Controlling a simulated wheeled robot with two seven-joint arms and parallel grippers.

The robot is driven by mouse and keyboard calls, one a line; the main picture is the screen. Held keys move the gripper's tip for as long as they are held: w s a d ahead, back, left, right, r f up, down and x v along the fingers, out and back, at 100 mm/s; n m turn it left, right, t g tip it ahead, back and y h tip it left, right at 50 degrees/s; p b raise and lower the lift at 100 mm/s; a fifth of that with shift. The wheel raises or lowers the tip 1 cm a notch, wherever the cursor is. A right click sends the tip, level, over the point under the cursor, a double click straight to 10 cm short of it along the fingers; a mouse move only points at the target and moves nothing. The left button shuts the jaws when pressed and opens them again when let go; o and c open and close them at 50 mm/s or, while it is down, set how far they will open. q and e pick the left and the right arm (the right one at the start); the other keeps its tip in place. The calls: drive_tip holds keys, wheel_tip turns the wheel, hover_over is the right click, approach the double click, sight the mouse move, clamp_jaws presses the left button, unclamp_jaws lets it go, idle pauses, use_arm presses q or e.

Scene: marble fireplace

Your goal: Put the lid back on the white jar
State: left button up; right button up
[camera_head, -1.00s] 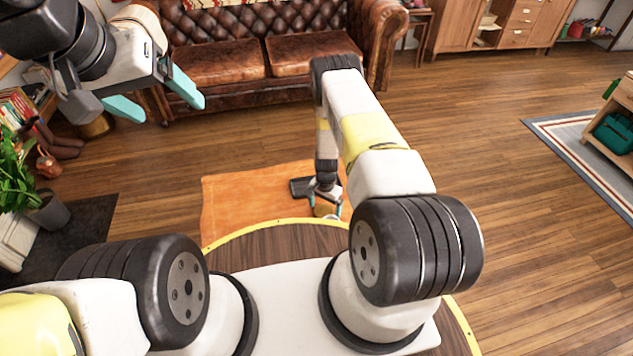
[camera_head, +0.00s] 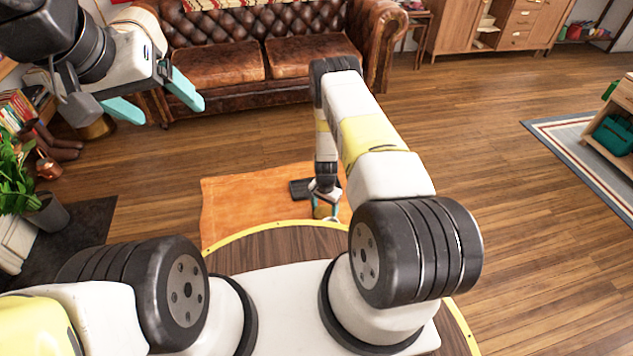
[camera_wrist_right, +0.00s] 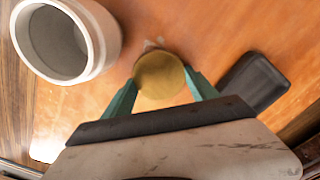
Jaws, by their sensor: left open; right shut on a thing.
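The white jar (camera_wrist_right: 66,40) stands open at the upper left of the right wrist view, showing its grey inside. In the head view it is mostly hidden. The round tan lid (camera_wrist_right: 159,75) is between the teal fingertips of my right gripper (camera_wrist_right: 160,88), which is shut on it, beside the jar and apart from it in the picture. The lid also shows in the head view (camera_head: 322,211), below my right gripper (camera_head: 325,203). My left gripper (camera_head: 153,98) is open and empty, raised at the upper left of the head view.
An orange cloth (camera_head: 232,205) lies under the jar. A black rectangular object (camera_wrist_right: 254,83) lies on it, right of the lid in the wrist view. A leather sofa (camera_head: 220,65) stands behind, a plant (camera_head: 15,170) at left. Wooden floor on the right is clear.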

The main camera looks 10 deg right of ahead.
sight(324, 211)
wheel_tip(324, 211, up, 10)
drive_tip(key=shift+f, duration=0.15)
idle(0.3)
